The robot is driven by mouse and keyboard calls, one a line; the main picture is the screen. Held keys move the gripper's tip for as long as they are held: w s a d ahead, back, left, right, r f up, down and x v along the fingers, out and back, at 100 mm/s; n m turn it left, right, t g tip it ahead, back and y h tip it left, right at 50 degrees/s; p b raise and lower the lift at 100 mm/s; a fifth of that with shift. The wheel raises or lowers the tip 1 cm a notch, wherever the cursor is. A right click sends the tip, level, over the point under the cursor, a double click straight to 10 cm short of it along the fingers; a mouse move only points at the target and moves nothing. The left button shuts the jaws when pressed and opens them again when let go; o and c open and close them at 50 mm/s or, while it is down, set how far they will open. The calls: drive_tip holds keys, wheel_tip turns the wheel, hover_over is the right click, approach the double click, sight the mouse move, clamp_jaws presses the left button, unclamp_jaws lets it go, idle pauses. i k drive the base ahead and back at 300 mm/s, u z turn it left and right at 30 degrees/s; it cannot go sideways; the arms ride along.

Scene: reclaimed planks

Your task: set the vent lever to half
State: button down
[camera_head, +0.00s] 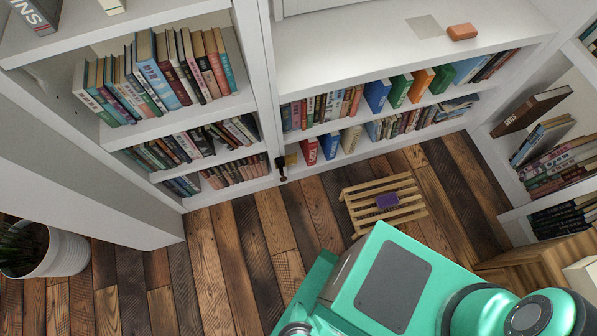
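A small dark lever-like part (282,168) sits low on the front of the white bookcase upright, left of the picture's middle. A small brass-coloured plate (291,160) is right beside it. This may be the vent lever, but it is too small to read its setting or any marks. No vent slots can be made out there. My gripper is not in view. Only teal and dark parts of my own body show at the bottom right, well apart from the lever.
White bookcases (262,80) full of books line the back and sides. A slatted wooden stand (352,203) with a purple item (387,201) stands on the plank floor (240,262). A white plant pot (62,255) is at the left. An orange block (462,32) lies on a shelf top.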

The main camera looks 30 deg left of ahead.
sight(280, 162)
drive_tip(key=z, duration=0.35)
drive_tip(key=k, duration=1.8)
drive_tip(key=u, duration=0.95)
drive_tip(key=i, duration=1.4)
drive_tip(key=z, duration=0.1)
